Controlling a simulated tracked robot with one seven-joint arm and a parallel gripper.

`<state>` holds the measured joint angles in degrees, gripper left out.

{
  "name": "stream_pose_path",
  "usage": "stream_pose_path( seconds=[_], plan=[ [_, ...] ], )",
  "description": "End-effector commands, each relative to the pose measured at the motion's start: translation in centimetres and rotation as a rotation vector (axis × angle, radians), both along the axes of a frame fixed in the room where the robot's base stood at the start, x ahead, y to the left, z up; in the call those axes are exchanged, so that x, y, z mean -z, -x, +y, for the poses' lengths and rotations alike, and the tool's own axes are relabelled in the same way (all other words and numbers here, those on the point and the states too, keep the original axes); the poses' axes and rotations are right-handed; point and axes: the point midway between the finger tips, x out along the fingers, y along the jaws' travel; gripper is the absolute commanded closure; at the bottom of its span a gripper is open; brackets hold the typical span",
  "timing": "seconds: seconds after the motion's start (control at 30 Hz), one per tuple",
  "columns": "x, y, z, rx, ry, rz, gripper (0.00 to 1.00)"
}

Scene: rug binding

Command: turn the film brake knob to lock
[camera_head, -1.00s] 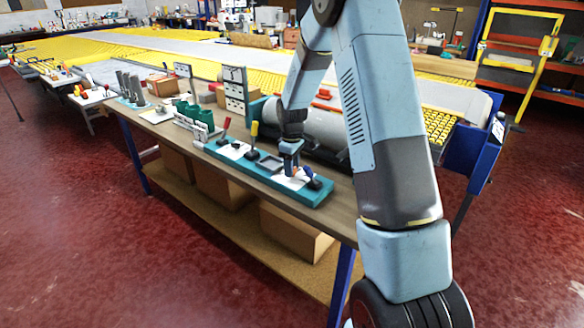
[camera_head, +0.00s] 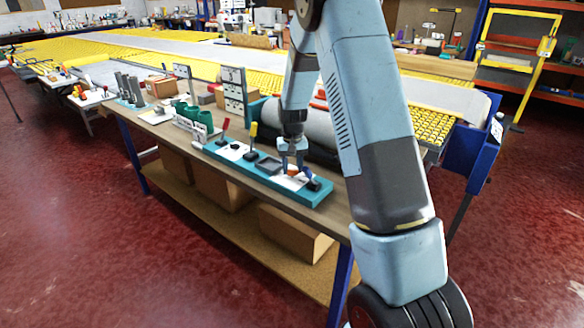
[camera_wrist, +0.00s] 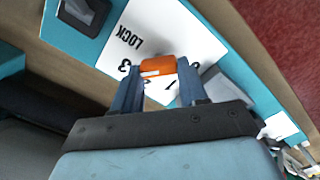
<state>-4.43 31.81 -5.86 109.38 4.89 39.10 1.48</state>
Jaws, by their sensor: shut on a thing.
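The film brake knob is an orange block (camera_wrist: 158,65) with a small white mark. It stands on a white dial plate (camera_wrist: 165,28) printed with LOCK, 3 and 1. My gripper (camera_wrist: 158,75) is shut on the knob, one blue finger on each side. In the wrist view, LOCK lies to the upper left of the knob and 3 to its left. The fingers hide part of the dial, and I cannot tell exactly which mark the knob points at. In the head view my gripper (camera_head: 297,172) is down at the right part of the teal panel (camera_head: 308,196).
A dark square part (camera_wrist: 82,14) sits beside the dial plate. Along the panel stand a yellow-handled lever (camera_head: 253,137) and a red-handled lever (camera_head: 224,127). A grey roll (camera_head: 318,127) lies close behind. The panel rests near the front edge of the wooden bench (camera_head: 240,182).

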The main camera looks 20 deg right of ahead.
Motion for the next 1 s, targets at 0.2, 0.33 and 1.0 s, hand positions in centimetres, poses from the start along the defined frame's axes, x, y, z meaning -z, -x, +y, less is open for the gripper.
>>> stream_pose_path(
  seconds=[0.2, 0.33, 1.0],
  plan=[
    [-0.18, -0.25, -0.05, 0.202, 0.000, -0.008, 0.88],
    [-0.19, -0.23, -0.14, 0.327, -0.001, -0.008, 0.88],
    [-0.21, -0.05, -0.44, 0.798, -0.002, -0.008, 0.88]
  ],
)
